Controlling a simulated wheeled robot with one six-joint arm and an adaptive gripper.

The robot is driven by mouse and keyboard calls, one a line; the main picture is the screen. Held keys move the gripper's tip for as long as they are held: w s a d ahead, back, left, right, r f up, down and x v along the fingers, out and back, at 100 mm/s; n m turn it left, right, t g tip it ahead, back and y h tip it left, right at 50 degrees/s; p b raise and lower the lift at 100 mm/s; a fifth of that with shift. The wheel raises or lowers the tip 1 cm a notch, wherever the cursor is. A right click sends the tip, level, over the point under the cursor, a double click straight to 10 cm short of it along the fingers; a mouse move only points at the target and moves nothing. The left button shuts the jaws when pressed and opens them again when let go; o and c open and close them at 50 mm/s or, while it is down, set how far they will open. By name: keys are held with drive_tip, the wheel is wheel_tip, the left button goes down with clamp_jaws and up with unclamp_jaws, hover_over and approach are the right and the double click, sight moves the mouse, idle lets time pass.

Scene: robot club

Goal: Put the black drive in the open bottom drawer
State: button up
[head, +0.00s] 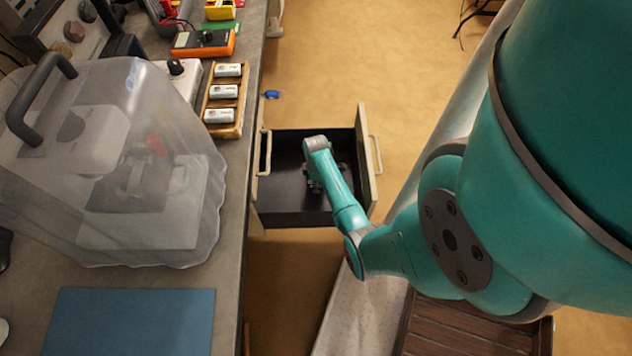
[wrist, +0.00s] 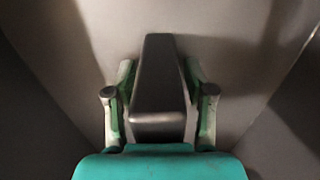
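The open bottom drawer (head: 288,190) juts out from the bench in the head view, with a dark interior and a pale front panel. My gripper (head: 314,184) reaches down inside it, mostly hidden by my own wrist. In the wrist view, my gripper (wrist: 159,100) has its green-padded fingers on both sides of the black drive (wrist: 158,80), a dark oblong block, and appears shut on it. The drawer's grey floor and walls surround it in the wrist view. I cannot tell whether the drive touches the floor. The drive cannot be made out in the head view.
A clear plastic cover with a dark handle (head: 110,170), a blue mat (head: 130,322) and a wooden tray of labelled cylinders (head: 243,100) are on the bench. A small blue object (head: 272,94) lies near the drawer. A brown slatted surface (head: 460,328) is at the lower right.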

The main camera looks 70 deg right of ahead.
drive_tip(key=shift+r, duration=0.1)
wheel_tip(320, 180, up, 12)
drive_tip(key=shift+r, duration=0.1)
idle(0.4)
idle(0.5)
